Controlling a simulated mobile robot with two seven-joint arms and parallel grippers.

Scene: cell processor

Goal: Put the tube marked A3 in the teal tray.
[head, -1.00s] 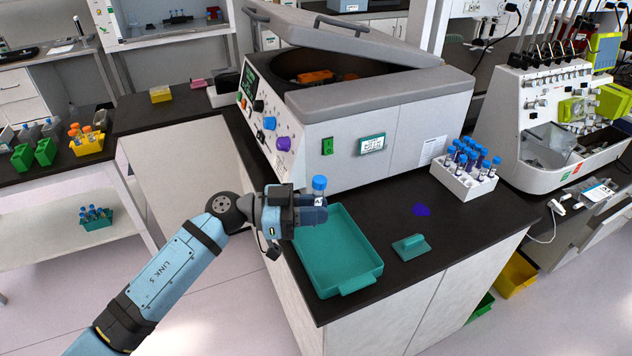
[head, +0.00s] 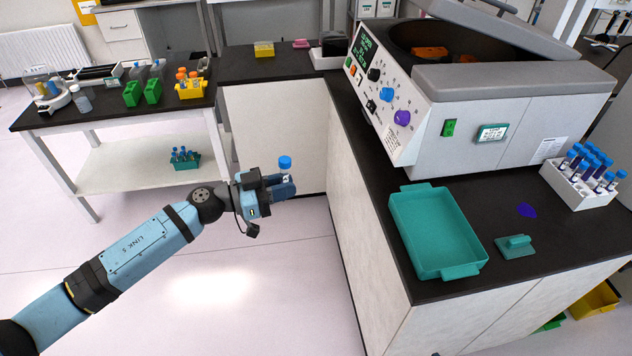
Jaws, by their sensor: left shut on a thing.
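My left gripper (head: 282,187) is shut on a blue-capped tube (head: 285,163), held upright. The tube's lower part is hidden by the fingers, and its mark is too small to read. The teal tray (head: 402,236) lies empty on the black bench top to the right, apart from the gripper. My right gripper is not in view.
A white rack (head: 569,190) with several capped tubes stands at the right. A small teal block (head: 515,246) and a purple patch (head: 526,210) lie beside the tray. The large centrifuge (head: 510,110) stands behind, lid raised. A side bench (head: 110,113) holds containers.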

